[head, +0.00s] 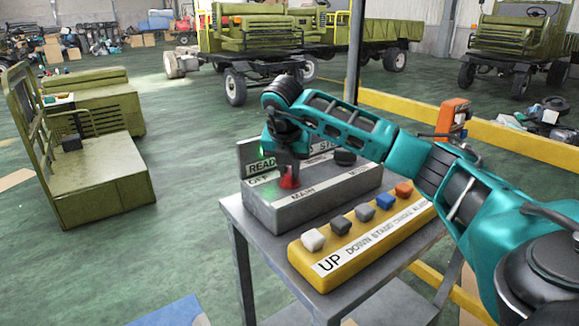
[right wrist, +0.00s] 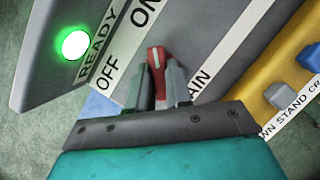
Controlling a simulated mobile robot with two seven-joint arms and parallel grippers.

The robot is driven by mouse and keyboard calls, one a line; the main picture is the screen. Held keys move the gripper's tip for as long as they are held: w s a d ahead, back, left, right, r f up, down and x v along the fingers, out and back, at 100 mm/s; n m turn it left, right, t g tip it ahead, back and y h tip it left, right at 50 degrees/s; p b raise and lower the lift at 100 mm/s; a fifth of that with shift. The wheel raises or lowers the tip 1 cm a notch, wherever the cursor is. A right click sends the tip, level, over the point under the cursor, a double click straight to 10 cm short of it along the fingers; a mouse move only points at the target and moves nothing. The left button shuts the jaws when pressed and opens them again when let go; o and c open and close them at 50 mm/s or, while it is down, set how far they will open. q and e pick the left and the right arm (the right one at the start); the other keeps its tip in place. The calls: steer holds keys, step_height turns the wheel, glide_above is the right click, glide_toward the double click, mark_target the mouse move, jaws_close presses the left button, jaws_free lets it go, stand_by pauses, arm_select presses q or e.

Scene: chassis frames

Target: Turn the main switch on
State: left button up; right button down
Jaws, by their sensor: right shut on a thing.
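The red main switch (head: 290,182) stands on the sloped grey control box (head: 328,200), above the MAIN label. My right gripper (head: 287,168) is over it, and the right wrist view shows its two fingers (right wrist: 161,84) on either side of the red handle (right wrist: 155,58), shut on it. The handle's white mark points up in that view, nearer the ON label (right wrist: 146,12) than the OFF label (right wrist: 108,74). A round green light (right wrist: 75,45) beside the READY label glows. My left gripper is not in view.
A yellow button box (head: 335,272) with several coloured buttons lies in front of the grey box on a grey metal table (head: 262,236). A black knob (head: 345,157) stands right of the switch.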

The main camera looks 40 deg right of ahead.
steer(key=shift+s+a+f, duration=0.1)
steer(key=shift+s+f, duration=0.05)
steer(key=shift+f, duration=0.2)
steer(key=c, duration=1.3)
jaws_free()
steer(key=shift+o, duration=1.3)
steer(key=shift+r, duration=0.15)
steer(key=shift+r, duration=0.1)
steer(key=p+v, duration=0.1)
steer(key=v, duration=1.1)
steer(key=shift+r+p, duration=0.35)
